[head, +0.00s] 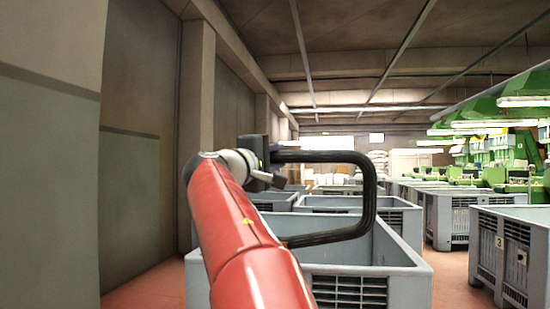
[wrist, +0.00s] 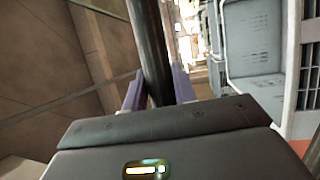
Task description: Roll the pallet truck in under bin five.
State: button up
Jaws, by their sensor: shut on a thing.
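A black looped bar (head: 372,200), which looks like the pallet truck's handle, stands in front of a grey bin in the head view. The rest of the truck is hidden or out of view. My gripper (head: 268,166) is at the upper left end of the loop. In the wrist view the dark bar (wrist: 152,45) runs between the two purple fingers of my gripper (wrist: 158,92), which are shut on it. A large grey bin (head: 410,274) stands close ahead, partly behind my red arm. I can read no number five on any bin.
A bin marked 3 (head: 512,216) stands at the right, with other grey bins (head: 450,222) farther back. Green machines (head: 500,160) line the far right. A wall with pillars (head: 197,120) runs along the left. Reddish floor (head: 452,285) is clear between the bin rows.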

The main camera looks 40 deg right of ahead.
jog(key=shift+w+d+r+p, duration=0.15)
jog(key=shift+w+d+p, duration=0.2)
jog(key=shift+w+p, duration=0.1)
grip_shut()
jog(key=shift+w+d, duration=0.35)
jog(key=shift+d, duration=0.05)
jog(key=shift+w+d+f, duration=0.3)
jog(key=shift+d, duration=0.15)
jog(key=o, duration=1.1)
grip_release()
jog(key=shift+s+a, duration=0.1)
jog(key=shift+c, duration=0.2)
jog(key=shift+r, duration=0.1)
jog(key=shift+a, duration=0.15)
jog(key=b+v, duration=0.2)
jog(key=v, duration=0.5)
jog(key=shift+a, duration=0.25)
jog(key=shift+s, duration=0.15)
